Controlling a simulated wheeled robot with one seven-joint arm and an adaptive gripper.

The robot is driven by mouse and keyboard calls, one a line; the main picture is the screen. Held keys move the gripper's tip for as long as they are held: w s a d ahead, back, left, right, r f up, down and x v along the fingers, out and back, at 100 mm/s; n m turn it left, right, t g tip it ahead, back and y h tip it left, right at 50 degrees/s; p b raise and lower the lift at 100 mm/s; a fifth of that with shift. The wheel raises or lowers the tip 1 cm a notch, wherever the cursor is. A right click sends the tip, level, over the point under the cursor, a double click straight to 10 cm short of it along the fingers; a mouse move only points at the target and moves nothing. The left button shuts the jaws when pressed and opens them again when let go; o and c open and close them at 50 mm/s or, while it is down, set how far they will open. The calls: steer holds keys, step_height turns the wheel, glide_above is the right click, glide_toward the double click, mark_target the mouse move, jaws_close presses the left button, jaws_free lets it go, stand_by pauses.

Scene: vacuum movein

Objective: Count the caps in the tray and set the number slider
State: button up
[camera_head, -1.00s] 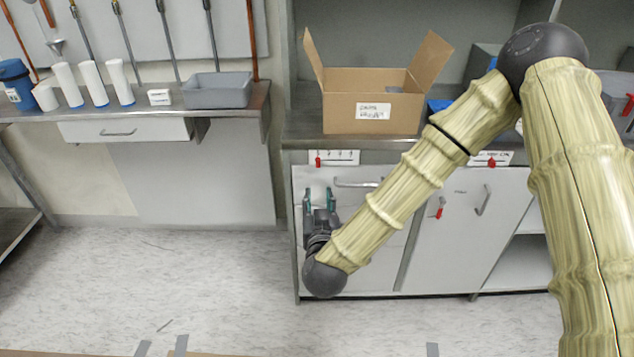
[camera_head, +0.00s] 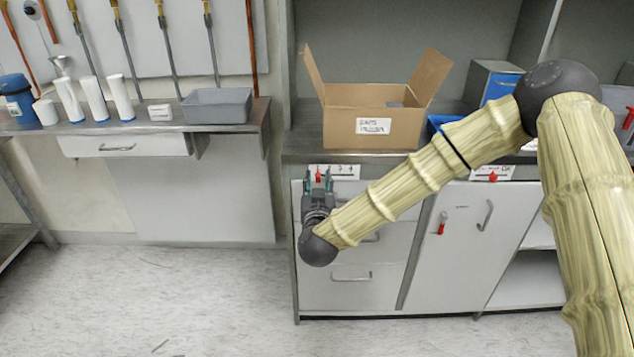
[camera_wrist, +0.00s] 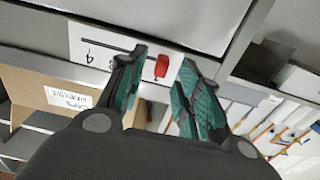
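A white number strip (camera_head: 345,171) with a red slider knob (camera_head: 318,177) is on the counter's front edge. The knob is near the strip's left end. In the wrist view the strip (camera_wrist: 88,42) appears turned over, with a 4 readable, and the red knob (camera_wrist: 162,66) shows between my fingers. My gripper (camera_head: 317,173) is open around the knob, with gaps on both sides; whether it touches is unclear. A grey tray (camera_head: 217,92) sits on the left bench. Its inside is hidden and no caps can be made out.
An open cardboard box (camera_head: 345,140) stands on the counter above the strip. A second strip with a red knob (camera_head: 493,176) is farther right, partly behind my arm. Drawer handles (camera_head: 351,278) stick out below. The floor at left is clear.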

steer(key=shift+w, duration=0.5)
jaws_close()
